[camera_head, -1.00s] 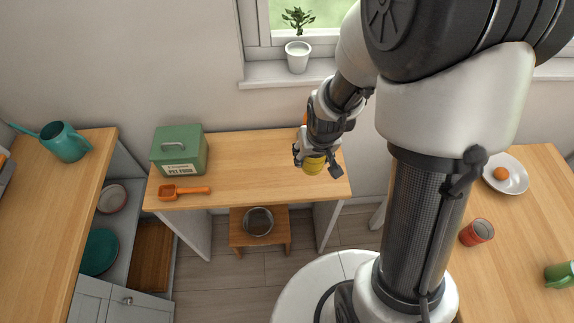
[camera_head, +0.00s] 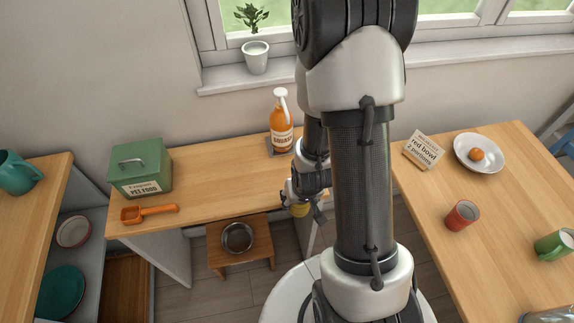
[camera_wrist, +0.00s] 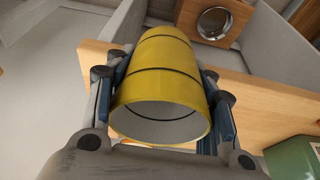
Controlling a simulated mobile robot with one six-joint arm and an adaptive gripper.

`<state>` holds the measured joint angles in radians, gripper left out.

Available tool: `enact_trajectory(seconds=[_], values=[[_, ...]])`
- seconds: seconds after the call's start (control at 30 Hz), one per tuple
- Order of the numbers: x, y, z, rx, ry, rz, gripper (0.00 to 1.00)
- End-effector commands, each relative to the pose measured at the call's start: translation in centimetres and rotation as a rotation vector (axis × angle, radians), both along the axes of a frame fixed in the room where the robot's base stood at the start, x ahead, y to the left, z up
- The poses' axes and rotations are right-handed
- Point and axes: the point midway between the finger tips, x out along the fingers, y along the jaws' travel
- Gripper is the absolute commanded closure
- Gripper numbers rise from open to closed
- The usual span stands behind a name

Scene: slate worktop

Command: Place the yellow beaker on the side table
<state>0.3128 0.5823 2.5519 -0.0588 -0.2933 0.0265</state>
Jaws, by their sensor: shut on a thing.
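My gripper (camera_head: 301,201) is shut on the yellow beaker (camera_head: 299,210), at the front right edge of the middle wooden table (camera_head: 215,203). In the wrist view the fingers grip the beaker (camera_wrist: 165,75) from both sides, with its open rim facing the camera; it looks empty. My arm hides part of the middle table's right end. Another wooden table (camera_head: 490,215) stands at the right. No label shows which one is the side table.
A stool with a metal bowl (camera_head: 237,238) stands below. The right table bears a sign (camera_head: 424,150), plate (camera_head: 478,153), red cup (camera_head: 461,215) and green mug (camera_head: 554,245).

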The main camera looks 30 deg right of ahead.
Motion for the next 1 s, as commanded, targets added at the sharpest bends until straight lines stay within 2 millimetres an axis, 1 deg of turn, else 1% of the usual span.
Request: enact_trajectory(seconds=[0.03,0.27,0.3,0.4,0.47,0.6,0.7,0.8,1.0], values=[[0.3,-0.1,-0.6,-0.003,-0.006,0.001,0.74],[0.7,-0.3,-0.3,-0.008,-0.005,-0.001,0.74],[1.0,-0.4,-0.2,-0.007,-0.002,0.000,0.74],[3.3,-1.1,0.1,-0.007,-0.002,0.001,0.74],[4.4,-1.4,0.4,-0.007,0.003,0.001,0.74],[7.5,-2.3,0.8,-0.007,0.006,0.000,0.74],[9.4,-2.8,0.8,-0.006,0.005,0.000,0.74],[10.6,-3.2,0.7,-0.006,0.005,-0.001,0.74],[11.7,-3.5,0.4,-0.006,0.003,-0.001,0.74]])
